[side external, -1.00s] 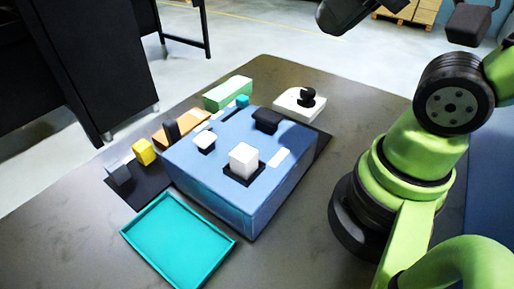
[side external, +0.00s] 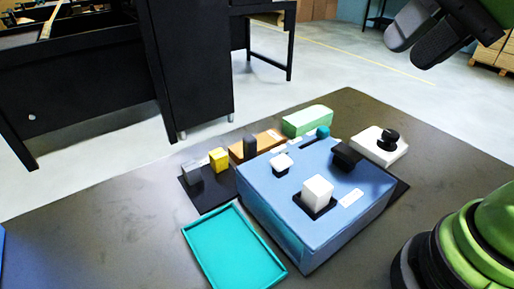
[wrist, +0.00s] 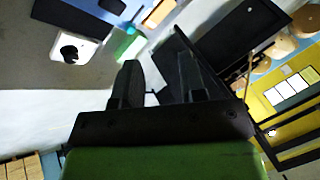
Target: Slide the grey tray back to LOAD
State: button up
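I cannot pick out a plainly grey tray or a readable LOAD mark. The blue box (side external: 262,195) on the table has a dark flat plate (side external: 305,206) on top, with a white cube (side external: 318,192) on it. A pale label (side external: 352,197) lies just right of the plate; its writing is too small to read. A teal tray (side external: 236,246) lies empty in front of the box, to its left. My gripper (side external: 424,38) is high at the upper right, well away from the box. The wrist view shows its two fingers (wrist: 157,80) apart with nothing between them.
A dark grey block (side external: 192,172) and a yellow block (side external: 218,159) stand left of the box. A green block (side external: 307,120) is behind it. A white base (side external: 379,146) with a black knob is at the back right. The table's front left is clear.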

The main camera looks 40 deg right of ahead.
jog(key=w+a+f+m+g, duration=0.15)
jog(key=w+m, duration=0.25)
jog(key=w, duration=0.5)
jog(key=m+g+y, duration=0.2)
jog(key=m+g, duration=0.3)
jog(key=m, duration=0.3)
send_near(251, 137)
jog(key=f, duration=0.2)
jog(key=x, duration=0.7)
jog(key=a+x, duration=0.1)
jog(key=x, duration=0.2)
jog(key=shift+d, duration=0.1)
grip_shut()
